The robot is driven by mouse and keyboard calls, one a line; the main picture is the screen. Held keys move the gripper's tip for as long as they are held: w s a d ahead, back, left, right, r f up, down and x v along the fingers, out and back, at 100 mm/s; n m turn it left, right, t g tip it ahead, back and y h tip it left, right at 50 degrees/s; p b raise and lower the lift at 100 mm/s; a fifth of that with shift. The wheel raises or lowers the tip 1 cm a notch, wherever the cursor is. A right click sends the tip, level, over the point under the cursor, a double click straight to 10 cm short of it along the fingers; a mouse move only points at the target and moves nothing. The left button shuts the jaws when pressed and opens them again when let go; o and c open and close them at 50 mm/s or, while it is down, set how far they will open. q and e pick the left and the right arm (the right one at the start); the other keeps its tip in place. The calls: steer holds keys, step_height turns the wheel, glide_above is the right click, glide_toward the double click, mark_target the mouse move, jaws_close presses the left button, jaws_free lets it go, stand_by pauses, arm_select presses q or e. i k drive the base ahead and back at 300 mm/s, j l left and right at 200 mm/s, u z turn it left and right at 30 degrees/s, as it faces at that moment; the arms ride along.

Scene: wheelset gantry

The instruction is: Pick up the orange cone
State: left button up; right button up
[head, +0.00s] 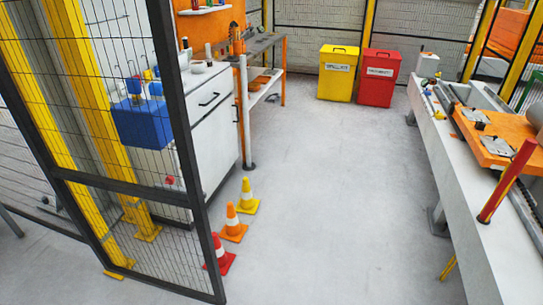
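The orange cone (232,222) stands upright on the floor in the head view, left of the middle. It has a white band and a square orange base. A yellow cone (246,195) stands just behind it and a red cone (219,254) just in front of it, all in a short row. The red cone is partly behind the dark edge of the mesh panel. Neither of my grippers shows in the head view.
A black-framed mesh panel (187,150) rises at the left, close to the cones. A white cabinet (213,120) and workbench stand behind it. Yellow (337,75) and red (378,80) bins stand at the back. A long table (480,215) runs along the right. The middle floor is clear.

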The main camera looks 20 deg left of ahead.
mark_target(233, 231)
steer(key=i, duration=2)
steer(key=i+u, duration=0.3)
steer(key=i+l+u, duration=0.3)
steer(key=i, duration=0.2)
steer(key=i+l+u, duration=0.2)
steer(key=i+u, duration=0.15)
steer(key=i, duration=0.05)
